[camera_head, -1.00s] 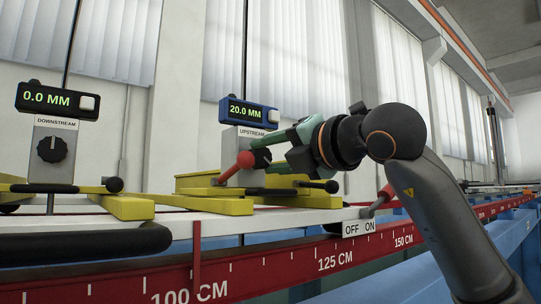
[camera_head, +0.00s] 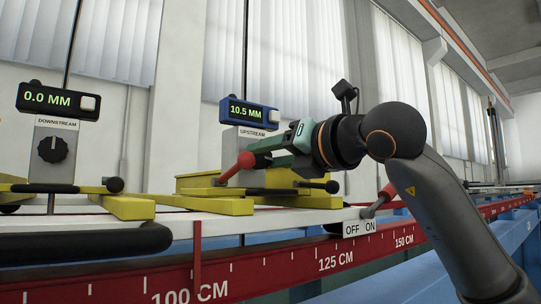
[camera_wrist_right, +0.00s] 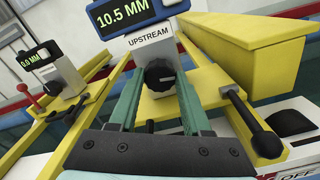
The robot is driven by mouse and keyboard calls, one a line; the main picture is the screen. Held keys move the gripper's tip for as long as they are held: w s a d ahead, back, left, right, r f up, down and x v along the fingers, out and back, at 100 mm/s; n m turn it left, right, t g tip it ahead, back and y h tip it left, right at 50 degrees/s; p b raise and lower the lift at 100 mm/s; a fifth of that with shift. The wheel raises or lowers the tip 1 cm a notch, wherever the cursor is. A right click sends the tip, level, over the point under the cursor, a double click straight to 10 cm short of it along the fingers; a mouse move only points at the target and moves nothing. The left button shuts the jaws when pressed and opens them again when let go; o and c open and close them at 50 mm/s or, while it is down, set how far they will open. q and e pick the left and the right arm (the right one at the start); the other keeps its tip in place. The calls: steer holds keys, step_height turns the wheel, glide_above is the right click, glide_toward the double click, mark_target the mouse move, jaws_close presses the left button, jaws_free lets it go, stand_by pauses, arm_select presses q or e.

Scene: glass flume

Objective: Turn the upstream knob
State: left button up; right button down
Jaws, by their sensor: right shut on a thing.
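The upstream knob (camera_wrist_right: 159,76) is a dark knob on the grey post under the UPSTREAM label in the right wrist view. My right gripper (camera_wrist_right: 160,88) is shut on it, with one green finger on each side. In the head view the right gripper (camera_head: 268,148) reaches in from the right and hides the knob. The blue upstream display (camera_head: 249,113) reads 10.5 MM; it also shows in the right wrist view (camera_wrist_right: 125,14). My left gripper is not in view.
The downstream knob (camera_head: 52,149) stands at the left under a black display (camera_head: 57,101) reading 0.0 MM. A red-handled lever (camera_head: 238,166) is close below the right gripper. Yellow bars (camera_head: 222,205) lie around the post.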

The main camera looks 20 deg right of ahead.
steer(key=n, duration=0.4)
steer(key=shift+n, duration=0.3)
steer(key=n+p, duration=0.1)
steer(key=n, duration=0.3)
steer(key=shift+a+n, duration=0.1)
steer(key=shift+n, duration=0.2)
steer(key=n, duration=0.4)
steer(key=shift+n+p, duration=0.3)
steer(key=shift+p, duration=0.05)
steer(key=shift+n+p, duration=0.35)
steer(key=shift+n, duration=1.75)
steer(key=shift+a, duration=0.1)
steer(key=shift+c, duration=1.8)
jaws_free()
steer(key=shift+s, duration=0.15)
